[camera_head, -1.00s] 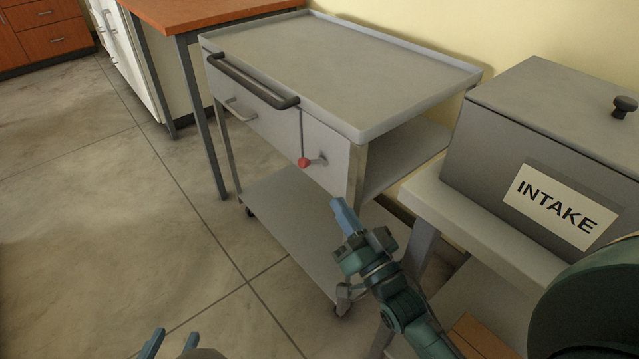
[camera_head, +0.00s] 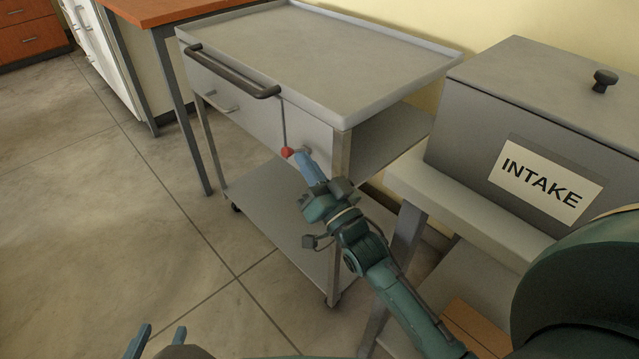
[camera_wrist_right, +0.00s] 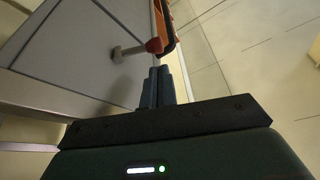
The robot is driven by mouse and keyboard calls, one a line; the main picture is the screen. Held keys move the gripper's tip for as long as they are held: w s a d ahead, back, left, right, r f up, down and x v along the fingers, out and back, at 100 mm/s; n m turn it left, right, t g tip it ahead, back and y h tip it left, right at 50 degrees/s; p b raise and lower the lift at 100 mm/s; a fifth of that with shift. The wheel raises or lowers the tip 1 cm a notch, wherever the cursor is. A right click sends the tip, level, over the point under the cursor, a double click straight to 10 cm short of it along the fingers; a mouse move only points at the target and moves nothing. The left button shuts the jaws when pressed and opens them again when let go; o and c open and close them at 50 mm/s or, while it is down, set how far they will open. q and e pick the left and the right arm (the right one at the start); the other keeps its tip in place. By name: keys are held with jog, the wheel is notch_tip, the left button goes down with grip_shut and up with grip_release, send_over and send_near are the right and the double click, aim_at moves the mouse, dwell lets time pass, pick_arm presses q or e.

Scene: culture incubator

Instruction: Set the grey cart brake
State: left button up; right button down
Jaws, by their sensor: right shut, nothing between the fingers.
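The grey cart (camera_head: 330,45) stands against the wall, with a flat top tray, a dark push handle and a lower shelf. Its brake lever, a thin rod with a red knob (camera_head: 287,152), is on the front panel right of the drawer. In the right wrist view the red knob (camera_wrist_right: 154,45) sits on a short grey stem just beyond the fingertips. My right gripper (camera_head: 303,160) is shut and empty, its blue fingers close to the knob; contact is not clear. It also shows in the wrist view (camera_wrist_right: 158,75). My left gripper (camera_head: 160,338) is open and empty at the bottom edge.
A grey box labelled INTAKE (camera_head: 540,130) stands on a pale stand (camera_head: 450,215) right of the cart. An orange-topped bench (camera_head: 165,10) is behind left. The floor (camera_head: 90,230) in front of the cart is clear.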

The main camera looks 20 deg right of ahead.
pick_arm(q)
jog(key=shift+d, duration=0.1)
pick_arm(e)
jog(key=shift+x, duration=1.1)
